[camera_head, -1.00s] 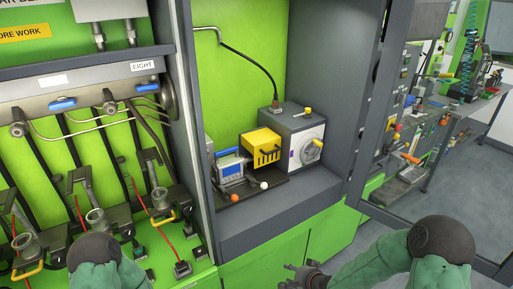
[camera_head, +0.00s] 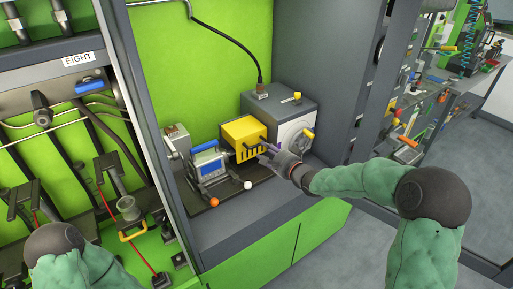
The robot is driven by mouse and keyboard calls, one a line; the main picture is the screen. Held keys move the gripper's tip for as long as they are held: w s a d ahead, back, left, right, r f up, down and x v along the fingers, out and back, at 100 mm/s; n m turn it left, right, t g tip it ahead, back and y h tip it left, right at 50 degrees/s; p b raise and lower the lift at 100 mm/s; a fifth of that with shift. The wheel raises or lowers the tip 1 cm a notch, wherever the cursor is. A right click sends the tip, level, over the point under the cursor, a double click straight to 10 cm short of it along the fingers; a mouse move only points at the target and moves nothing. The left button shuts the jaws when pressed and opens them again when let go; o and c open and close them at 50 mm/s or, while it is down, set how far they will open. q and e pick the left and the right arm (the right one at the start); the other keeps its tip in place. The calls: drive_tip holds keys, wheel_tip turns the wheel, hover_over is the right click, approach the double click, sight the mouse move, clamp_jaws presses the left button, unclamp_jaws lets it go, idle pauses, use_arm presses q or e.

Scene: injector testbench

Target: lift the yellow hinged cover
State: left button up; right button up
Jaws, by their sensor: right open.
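The yellow hinged cover (camera_head: 243,131) is a slotted box shape on a dark base inside the grey cabinet bay, and it looks closed. My right gripper (camera_head: 264,152) is open at the cover's lower right front, with its fingers pointing left toward it. I cannot tell whether the fingers touch the cover. They hide part of its right front edge. My left arm shows at the lower left, but its gripper is not in view.
Left of the cover stands a device with a blue handle (camera_head: 206,148) and white and orange ball knobs. Right of it is a grey box (camera_head: 289,107) with a dial and yellow lever. The grey shelf front (camera_head: 235,232) is clear. A cabinet post (camera_head: 148,120) bounds the left.

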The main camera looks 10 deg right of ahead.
sight(247, 141)
drive_tip(key=b+x, duration=0.1)
drive_tip(key=x, duration=0.5)
clamp_jaws()
